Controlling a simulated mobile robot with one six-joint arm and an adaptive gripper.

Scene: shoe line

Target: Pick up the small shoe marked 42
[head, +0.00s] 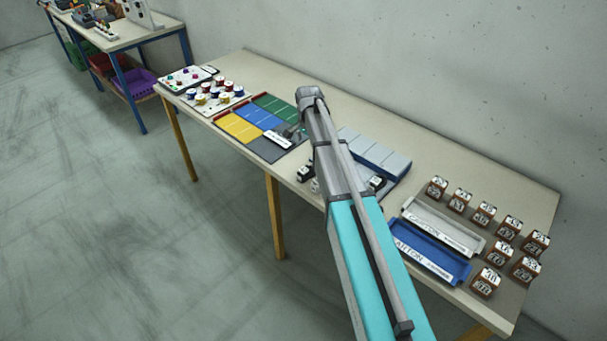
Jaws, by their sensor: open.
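My arm crosses the middle of the head view and ends over the table. A dark shape beside its far end looks like part of my gripper (291,130); the rest is hidden behind the arm. It is near the coloured mat, and I see nothing held in it. Small dark pieces with white labels, possibly small shoes, stand left of the arm (305,173) and right of it (377,183). Their marks are too small to read, so I cannot tell which is marked 42. The arm may hide others.
A grey slotted rack (374,152) stands right of my arm. A blue tray (432,250), a grey tray (443,228) and several brown number-marked blocks (486,282) are at the right. The coloured mat (240,127) and several spools (222,97) lie left. Another table (122,41) stands farther back.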

